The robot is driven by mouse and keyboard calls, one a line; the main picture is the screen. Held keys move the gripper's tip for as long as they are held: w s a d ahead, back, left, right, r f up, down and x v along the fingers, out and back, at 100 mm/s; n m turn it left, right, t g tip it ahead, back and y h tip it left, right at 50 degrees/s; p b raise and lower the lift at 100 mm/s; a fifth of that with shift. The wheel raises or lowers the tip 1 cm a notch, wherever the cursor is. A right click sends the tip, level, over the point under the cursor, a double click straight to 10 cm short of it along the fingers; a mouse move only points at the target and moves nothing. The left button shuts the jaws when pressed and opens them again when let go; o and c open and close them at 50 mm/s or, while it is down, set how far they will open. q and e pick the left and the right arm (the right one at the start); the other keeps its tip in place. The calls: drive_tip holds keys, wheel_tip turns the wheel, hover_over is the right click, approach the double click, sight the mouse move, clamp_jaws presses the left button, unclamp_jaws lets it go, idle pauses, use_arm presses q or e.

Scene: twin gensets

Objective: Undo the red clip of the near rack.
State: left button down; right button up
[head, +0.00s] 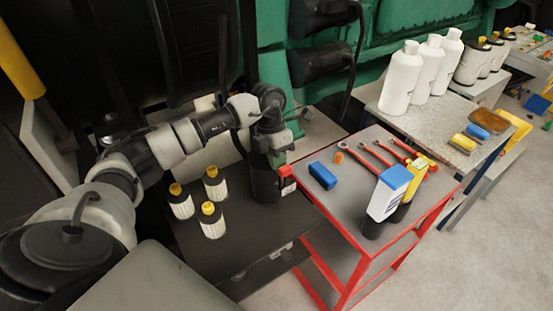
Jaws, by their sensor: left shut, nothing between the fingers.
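My left arm comes in from the left and bends down, so its dark left gripper (267,188) points downward beside the left corner of the red-framed cart. The gripper is shut and empty. Its fingertips are dark against a dark surface and hard to make out. A small red patch shows right beside the gripper at the cart corner; I cannot tell whether it is a clip or part of the frame. I cannot clearly pick out the red clip or the near rack. My right gripper is not in view.
Several yellow-capped bottles (211,220) stand on a dark low surface (240,250) left of the gripper. The red cart (345,236) holds wrenches (376,153), a blue block (322,175) and a blue-topped white container (388,195). White bottles (402,78) stand on a bench behind. Green machinery (270,45) backs the scene.

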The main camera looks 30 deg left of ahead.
use_arm(q)
drive_tip(key=shift+s+d+t+y, duration=0.3)
drive_tip(key=shift+d+y, duration=0.5)
drive_tip(key=shift+s+d+b, duration=0.15)
drive_tip(key=shift+d+b, duration=0.15)
drive_tip(key=shift+d, duration=0.05)
drive_tip(key=d+b, duration=0.1)
drive_tip(key=s+d+f+b, duration=0.1)
drive_tip(key=d, duration=0.1)
drive_tip(key=shift+s+d+f, duration=0.15)
drive_tip(key=shift+s+d, duration=0.05)
drive_tip(key=shift+w+a+f+b, duration=0.1)
drive_tip(key=shift+w+a+b, duration=0.05)
drive_tip(key=shift+a+b, duration=0.15)
drive_tip(key=shift+w+a+f+b, duration=0.1)
drive_tip(key=shift+w+a+b, duration=0.05)
drive_tip(key=shift+a, duration=0.25)
drive_tip(key=shift+r, duration=0.2)
